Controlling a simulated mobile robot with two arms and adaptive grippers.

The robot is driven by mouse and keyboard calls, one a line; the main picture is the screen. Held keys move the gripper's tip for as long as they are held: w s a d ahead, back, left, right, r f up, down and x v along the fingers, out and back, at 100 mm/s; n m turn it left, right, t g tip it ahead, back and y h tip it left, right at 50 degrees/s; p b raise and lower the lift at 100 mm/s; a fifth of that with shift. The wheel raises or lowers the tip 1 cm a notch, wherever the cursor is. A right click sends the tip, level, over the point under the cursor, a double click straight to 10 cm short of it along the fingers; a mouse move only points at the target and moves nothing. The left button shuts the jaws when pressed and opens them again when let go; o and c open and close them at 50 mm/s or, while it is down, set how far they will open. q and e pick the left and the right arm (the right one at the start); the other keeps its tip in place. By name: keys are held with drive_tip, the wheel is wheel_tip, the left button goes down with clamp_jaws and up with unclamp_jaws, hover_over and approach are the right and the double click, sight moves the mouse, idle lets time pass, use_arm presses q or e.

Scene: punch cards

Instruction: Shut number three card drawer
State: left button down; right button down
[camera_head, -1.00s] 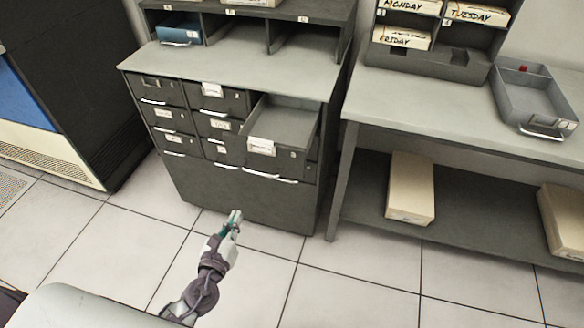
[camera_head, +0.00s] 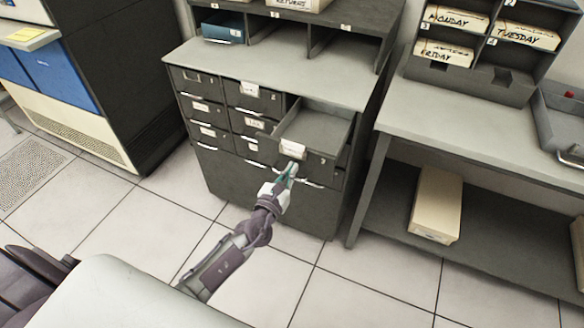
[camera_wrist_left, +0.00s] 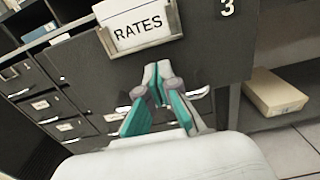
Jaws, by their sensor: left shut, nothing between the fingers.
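The number three card drawer (camera_head: 318,133) stands pulled out at the top right of the grey card cabinet (camera_head: 262,196). Its inside looks empty. In the left wrist view the drawer front (camera_wrist_left: 213,55) fills the upper middle, with a "RATES" label in a holder and a "3" at its right. My left gripper (camera_head: 291,168) is shut and empty, just in front of the drawer front near its label. In the left wrist view its fingertips (camera_wrist_left: 157,70) are just below the label holder; I cannot tell whether they touch. My right gripper is not in view.
The other cabinet drawers (camera_head: 203,108) look shut. A grey table (camera_head: 450,112) stands to the right, with a cream box (camera_head: 436,205) on its lower shelf. A loose grey tray (camera_head: 566,125) lies on the table. The tiled floor (camera_head: 130,215) before the cabinet is clear.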

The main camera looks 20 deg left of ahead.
use_arm(q)
drive_tip(key=shift+w, duration=0.4)
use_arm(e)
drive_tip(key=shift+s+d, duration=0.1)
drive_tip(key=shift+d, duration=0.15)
